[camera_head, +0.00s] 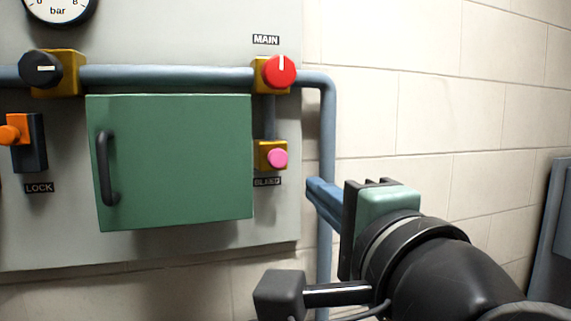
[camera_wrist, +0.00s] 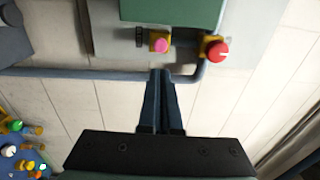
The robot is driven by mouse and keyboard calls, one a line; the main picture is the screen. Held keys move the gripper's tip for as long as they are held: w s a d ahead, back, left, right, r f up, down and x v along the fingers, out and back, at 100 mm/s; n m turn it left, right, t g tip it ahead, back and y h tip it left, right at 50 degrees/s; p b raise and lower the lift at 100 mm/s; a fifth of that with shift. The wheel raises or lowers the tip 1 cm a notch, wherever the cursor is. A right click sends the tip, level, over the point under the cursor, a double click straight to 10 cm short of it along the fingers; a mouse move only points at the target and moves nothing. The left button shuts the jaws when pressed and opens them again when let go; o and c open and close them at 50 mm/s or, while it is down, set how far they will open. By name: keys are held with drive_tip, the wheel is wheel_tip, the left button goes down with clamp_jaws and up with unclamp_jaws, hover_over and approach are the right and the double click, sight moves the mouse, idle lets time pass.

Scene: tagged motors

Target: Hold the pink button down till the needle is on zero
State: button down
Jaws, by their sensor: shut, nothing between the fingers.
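The pink button (camera_head: 277,158) sits on a yellow block above the BLEED label, right of the green door. It also shows in the wrist view (camera_wrist: 160,45), just beyond my fingertips. My gripper (camera_head: 312,190) is shut and empty, to the right of the button and a little lower in the head view, apart from it. In the wrist view the two fingers (camera_wrist: 160,75) lie together and point toward the button. The gauge (camera_head: 58,8) marked bar is cut off by the top edge, and its needle cannot be seen.
A red MAIN knob (camera_head: 280,71) is above the button. A blue-grey pipe (camera_head: 328,140) bends down right of the panel. The green door (camera_head: 180,160) has a dark handle. A black knob (camera_head: 41,69) and an orange lever (camera_head: 12,134) by LOCK are at left.

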sight(278, 160)
drive_tip(key=p+x, duration=0.6)
drive_tip(key=x, duration=0.7)
drive_tip(key=shift+s+a+r, duration=0.1)
drive_tip(key=shift+r, duration=0.1)
drive_tip(key=shift+w+a+f+p, duration=0.15)
drive_tip(key=shift+w+p, duration=0.2)
drive_tip(key=shift+w, duration=0.2)
